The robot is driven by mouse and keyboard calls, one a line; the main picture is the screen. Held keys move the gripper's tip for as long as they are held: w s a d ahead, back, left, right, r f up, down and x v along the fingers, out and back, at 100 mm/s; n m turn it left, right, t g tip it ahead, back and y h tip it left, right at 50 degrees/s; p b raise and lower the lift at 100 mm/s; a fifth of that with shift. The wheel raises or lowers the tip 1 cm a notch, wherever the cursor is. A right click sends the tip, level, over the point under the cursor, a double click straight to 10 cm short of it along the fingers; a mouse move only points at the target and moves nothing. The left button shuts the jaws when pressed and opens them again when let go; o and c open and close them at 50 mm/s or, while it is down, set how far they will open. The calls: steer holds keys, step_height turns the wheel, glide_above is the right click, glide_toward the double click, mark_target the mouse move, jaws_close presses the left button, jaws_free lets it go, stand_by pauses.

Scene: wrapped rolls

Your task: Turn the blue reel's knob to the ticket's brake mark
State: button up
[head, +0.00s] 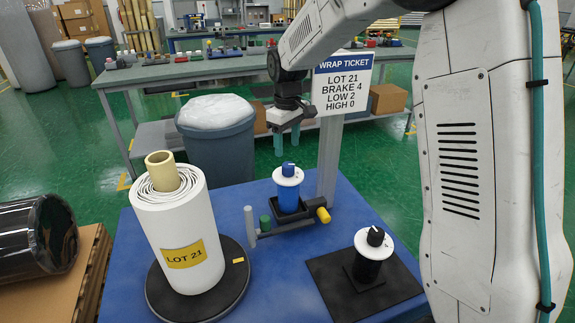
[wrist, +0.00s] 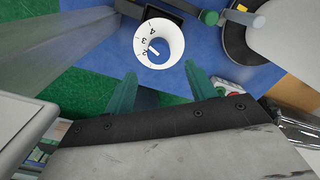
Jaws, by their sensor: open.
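The blue reel (head: 292,200) stands upright on the blue table. Its white dial carries a blue knob (head: 288,169). In the wrist view the dial (wrist: 172,32) shows the numbers 2, 3 and 4 and a short white pointer line; I cannot tell which mark it points at. The wrap ticket (head: 343,85) reads LOT 21, BRAKE 4, LOW 2, HIGH 0. My gripper (head: 287,140) is above and behind the reel, with its teal fingers apart and empty. In the wrist view my gripper (wrist: 160,70) has its fingertips on either side below the dial, not around the knob.
A black reel (head: 368,270) with a black knob stands on a dark plate at right. A white roll (head: 178,230) labelled LOT 21 stands on a black turntable (head: 238,283) at left. The grey ticket post (head: 329,160) rises just behind the blue reel, with a yellow-ended bar beside it.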

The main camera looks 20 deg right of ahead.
mark_target(288, 164)
step_height(288, 164, down, 8)
steer(key=shift+r, duration=0.15)
stand_by(0.3)
steer(key=c, duration=1)
